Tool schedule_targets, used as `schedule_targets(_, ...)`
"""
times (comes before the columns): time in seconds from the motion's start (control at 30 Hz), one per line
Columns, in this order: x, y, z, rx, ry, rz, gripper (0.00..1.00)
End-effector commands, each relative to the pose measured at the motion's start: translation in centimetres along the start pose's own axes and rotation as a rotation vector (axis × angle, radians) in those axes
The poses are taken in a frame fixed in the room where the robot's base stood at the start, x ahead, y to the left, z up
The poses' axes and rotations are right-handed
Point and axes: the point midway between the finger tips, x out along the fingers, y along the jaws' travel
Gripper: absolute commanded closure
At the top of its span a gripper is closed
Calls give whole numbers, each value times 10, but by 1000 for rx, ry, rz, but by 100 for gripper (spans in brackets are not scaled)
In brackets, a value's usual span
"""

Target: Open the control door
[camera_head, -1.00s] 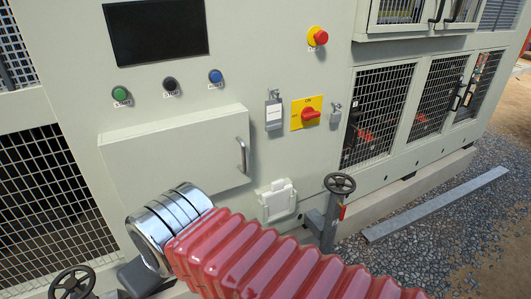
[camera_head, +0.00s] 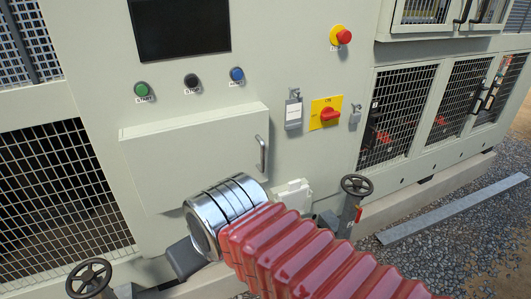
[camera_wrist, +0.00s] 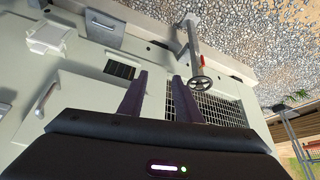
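The control door (camera_head: 190,155) is a pale grey raised panel on the machine's front, shut. Its silver bar handle (camera_head: 262,155) is on the right edge. In the wrist view, which is upside down, the door (camera_wrist: 80,95) is left of my fingers and its handle (camera_wrist: 45,98) is farther left. My gripper (camera_wrist: 158,95) has two dark purple fingers spread apart with nothing between them. It is apart from the handle. In the head view my arm's metal collar and red bellows cover most of the gripper, below the door.
A handwheel (camera_head: 357,186) on a post stands right of the door, and another handwheel (camera_head: 88,277) is at lower left. A small white cover (camera_head: 292,194), a yellow plate with a red switch (camera_head: 326,113) and a red emergency button (camera_head: 341,37) are on the panel.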

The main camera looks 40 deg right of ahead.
Motion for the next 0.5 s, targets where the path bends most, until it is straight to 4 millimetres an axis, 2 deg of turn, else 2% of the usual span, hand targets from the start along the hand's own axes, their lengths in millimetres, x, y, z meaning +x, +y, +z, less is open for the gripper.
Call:
schedule_targets(0.17,10,15,-20,30,45,56,69)
schedule_targets(0.23,18,31,-34,45,80,95,69)
schedule_targets(0.5,45,122,-94,84,259,273,69)
